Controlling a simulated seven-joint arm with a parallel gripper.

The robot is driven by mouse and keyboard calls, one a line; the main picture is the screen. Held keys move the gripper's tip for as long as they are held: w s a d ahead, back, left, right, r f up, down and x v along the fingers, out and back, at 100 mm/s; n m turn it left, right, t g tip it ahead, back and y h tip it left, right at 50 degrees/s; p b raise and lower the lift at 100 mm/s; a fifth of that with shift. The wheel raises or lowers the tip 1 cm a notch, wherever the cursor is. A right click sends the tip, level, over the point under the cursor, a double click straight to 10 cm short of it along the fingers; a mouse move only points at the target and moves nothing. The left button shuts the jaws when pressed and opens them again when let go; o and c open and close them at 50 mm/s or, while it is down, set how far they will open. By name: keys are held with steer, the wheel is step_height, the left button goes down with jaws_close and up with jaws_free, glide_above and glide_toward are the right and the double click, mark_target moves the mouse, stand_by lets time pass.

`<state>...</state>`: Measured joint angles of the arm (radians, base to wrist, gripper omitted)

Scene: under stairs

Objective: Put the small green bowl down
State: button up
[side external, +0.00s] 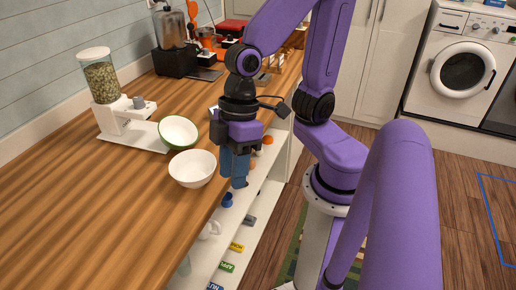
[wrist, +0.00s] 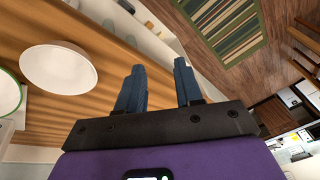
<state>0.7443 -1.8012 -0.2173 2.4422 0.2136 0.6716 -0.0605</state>
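The small bowl with a green rim (side external: 178,132) sits on the wooden counter at the white base of the dispenser, looking slightly tilted. Part of it also shows at the left edge of the wrist view (wrist: 8,92). My gripper (side external: 236,180) points down beside the counter's front edge, to the right of the bowl and apart from it. In the wrist view its two blue fingers (wrist: 159,75) stand apart with nothing between them. The green-rimmed bowl is not in my gripper.
A plain white bowl (side external: 193,169) stands on the counter between the green-rimmed bowl and my gripper. A dispenser (side external: 104,90) with green contents stands behind. A blender (side external: 172,45) is farther back. Open shelves (side external: 225,235) lie below the edge. The counter's near left is clear.

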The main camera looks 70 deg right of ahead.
steer(key=shift+o, duration=0.5)
steer(key=s+d+n+h, duration=0.1)
steer(key=s+d+h, duration=0.2)
steer(key=d, duration=0.5)
steer(key=shift+f+n, duration=0.3)
steer(key=w+a+r+n, duration=0.2)
steer(key=w+r, duration=0.1)
steer(key=w, duration=0.6)
steer(key=w+a+r+n, duration=0.15)
steer(key=w+r, duration=0.25)
steer(key=w, duration=0.6)
step_height(320, 180, up, 3)
steer(key=n+h, duration=0.2)
steer(key=n, duration=0.2)
glide_above(161, 121)
steer(key=a, duration=0.2)
steer(key=f, duration=0.5)
steer(key=d+f, duration=0.1)
steer(key=f, duration=0.5)
steer(key=d+f, duration=0.1)
steer(key=f, duration=0.4)
steer(key=shift+d+f, duration=0.1)
steer(key=shift+f, duration=0.15)
jaws_close()
